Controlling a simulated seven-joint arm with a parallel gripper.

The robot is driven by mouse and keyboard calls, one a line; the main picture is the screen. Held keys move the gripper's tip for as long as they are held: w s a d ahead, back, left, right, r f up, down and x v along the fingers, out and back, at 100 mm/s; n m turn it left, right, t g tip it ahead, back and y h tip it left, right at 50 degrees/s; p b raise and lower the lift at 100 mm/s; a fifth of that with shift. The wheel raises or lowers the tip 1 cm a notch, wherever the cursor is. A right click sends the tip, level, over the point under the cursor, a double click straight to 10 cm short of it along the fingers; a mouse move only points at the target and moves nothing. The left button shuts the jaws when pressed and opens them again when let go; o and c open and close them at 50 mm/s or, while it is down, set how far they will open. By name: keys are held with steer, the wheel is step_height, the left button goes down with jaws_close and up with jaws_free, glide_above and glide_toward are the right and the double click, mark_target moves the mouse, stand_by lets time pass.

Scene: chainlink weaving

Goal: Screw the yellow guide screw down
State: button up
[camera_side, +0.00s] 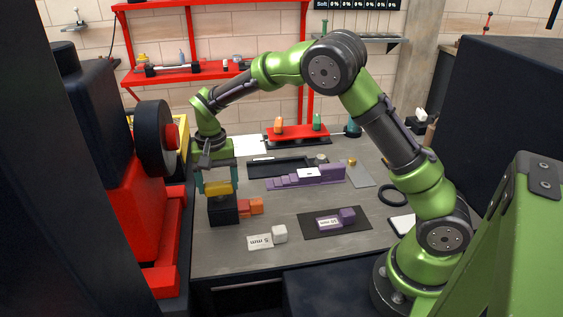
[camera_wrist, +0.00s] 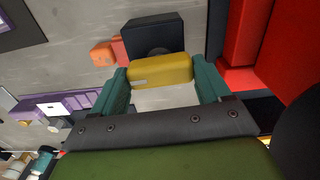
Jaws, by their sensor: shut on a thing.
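The yellow guide screw (camera_side: 219,188) shows as a yellow block-shaped piece just above a black block (camera_side: 223,210) at the left of the table. My gripper (camera_side: 217,182) points down over it, its teal fingers shut on the yellow piece. In the wrist view the yellow piece (camera_wrist: 160,70) lies between the two teal fingertips (camera_wrist: 161,78), one at each end. The black block (camera_wrist: 153,30) shows beyond it, with a dark round feature partly hidden by the yellow piece. Whether the screw's lower end sits in the block is hidden.
Orange pieces (camera_side: 250,206) adjoin the black block's right side. A red and black machine (camera_side: 160,200) stands close on the left. A purple stepped piece (camera_side: 310,177), a dark mat (camera_side: 358,228) and a white cube (camera_side: 280,233) are further right. Bare grey table lies between them.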

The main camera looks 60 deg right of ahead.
mark_target(222, 184)
steer(key=shift+r, duration=0.1)
steer(key=o, duration=1)
step_height(222, 184, up, 17)
steer(key=shift+f, duration=0.1)
steer(key=s+n+t, duration=0.1)
steer(key=s+t, duration=0.1)
steer(key=s, duration=0.6)
steer(key=s+n+t+y, duration=0.1)
steer(key=s+n+t, duration=0.1)
steer(key=s, duration=0.6)
steer(key=s+d+f+n+t+y, duration=0.1)
steer(key=s+t, duration=0.2)
steer(key=s, duration=0.5)
steer(key=shift+s+n, duration=0.3)
steer(key=shift+s, duration=0.05)
